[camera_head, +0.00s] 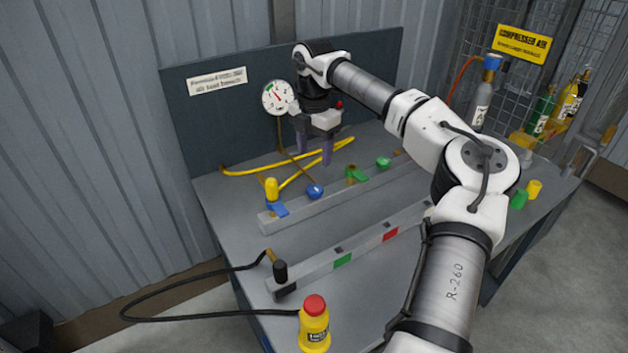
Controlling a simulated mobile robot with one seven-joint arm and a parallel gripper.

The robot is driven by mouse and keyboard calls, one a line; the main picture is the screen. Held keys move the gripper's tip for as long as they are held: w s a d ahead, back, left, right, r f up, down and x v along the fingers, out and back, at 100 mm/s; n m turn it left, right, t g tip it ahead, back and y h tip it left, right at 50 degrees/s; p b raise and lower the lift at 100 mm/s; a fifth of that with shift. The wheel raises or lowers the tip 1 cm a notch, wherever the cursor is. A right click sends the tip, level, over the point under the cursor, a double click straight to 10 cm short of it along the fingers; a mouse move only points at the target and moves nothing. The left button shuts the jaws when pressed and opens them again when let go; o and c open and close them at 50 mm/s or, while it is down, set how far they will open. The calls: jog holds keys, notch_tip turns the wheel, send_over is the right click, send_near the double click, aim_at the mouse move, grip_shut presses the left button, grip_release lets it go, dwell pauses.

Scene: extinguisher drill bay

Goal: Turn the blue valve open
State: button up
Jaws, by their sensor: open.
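A round blue knob (315,191) sits on the rear grey rail (338,199) on the bench. A blue lever handle (275,209) is at the left end of the same rail, just below a yellow cap (271,188). I cannot tell which of the two is the blue valve, or how far either is turned. My gripper (314,154) points down with its two purple fingers apart and nothing seen between them. In the picture it is above the round blue knob, and it appears apart from both blue parts.
A green lever (355,174) and a green knob (383,162) are farther right on the rear rail. A yellow hose (250,172) lies behind it, below a gauge (279,97). A front rail (320,269), black hose (195,318) and yellow bottle (314,326) are nearer.

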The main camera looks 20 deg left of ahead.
aim_at(314, 189)
notch_tip(314, 189, down, 11)
jog(key=shift+a+r+p, duration=0.1)
jog(key=shift+r+p, duration=0.05)
jog(key=shift+p, duration=0.9)
jog(key=c, duration=1)
